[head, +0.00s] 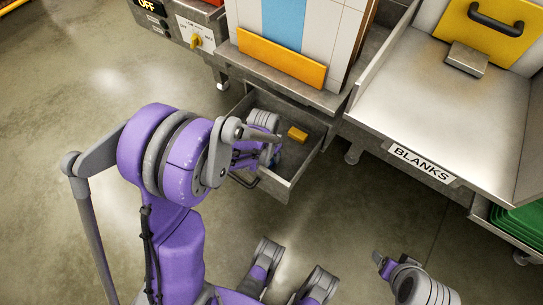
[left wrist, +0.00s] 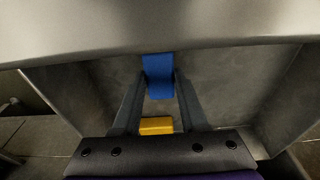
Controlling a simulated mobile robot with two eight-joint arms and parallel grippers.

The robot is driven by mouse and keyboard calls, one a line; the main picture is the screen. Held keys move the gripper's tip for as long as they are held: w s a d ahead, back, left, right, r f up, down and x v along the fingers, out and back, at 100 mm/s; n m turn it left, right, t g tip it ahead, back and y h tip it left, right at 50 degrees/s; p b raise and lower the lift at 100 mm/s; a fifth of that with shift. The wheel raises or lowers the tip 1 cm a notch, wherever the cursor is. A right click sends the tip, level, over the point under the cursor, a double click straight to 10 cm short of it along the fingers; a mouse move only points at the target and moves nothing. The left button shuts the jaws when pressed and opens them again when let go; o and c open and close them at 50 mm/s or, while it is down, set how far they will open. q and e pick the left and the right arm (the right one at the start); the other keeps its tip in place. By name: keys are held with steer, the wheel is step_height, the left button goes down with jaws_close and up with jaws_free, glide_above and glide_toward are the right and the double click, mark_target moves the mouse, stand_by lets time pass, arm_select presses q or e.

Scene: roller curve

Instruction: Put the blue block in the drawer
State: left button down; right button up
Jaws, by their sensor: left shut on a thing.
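The drawer (head: 306,163) stands open under the counter in the head view, with its handle on the front. A yellow block (head: 298,134) lies inside it; it also shows in the left wrist view (left wrist: 156,125). My left gripper (left wrist: 160,78) is shut on the blue block (left wrist: 158,68), inside or just above the drawer. The gap between the block and the drawer floor cannot be judged. In the head view my left arm hides the blue block and the fingers. My right gripper (head: 384,263) is low at the right, away from the drawer; its jaw opening is unclear.
The counter edge (left wrist: 160,30) overhangs the far part of the drawer. An orange panel (head: 281,58) stands above the drawer. A metal tray labelled BLANKS (head: 400,125) is to the right, with a green bin (head: 520,222) below. The floor in front is clear.

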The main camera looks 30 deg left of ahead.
arm_select(q)
steer(key=shift+f, duration=0.45)
steer(key=shift+f, duration=0.2)
steer(key=shift+c, duration=2.2)
jaws_free()
steer(key=shift+r, duration=0.1)
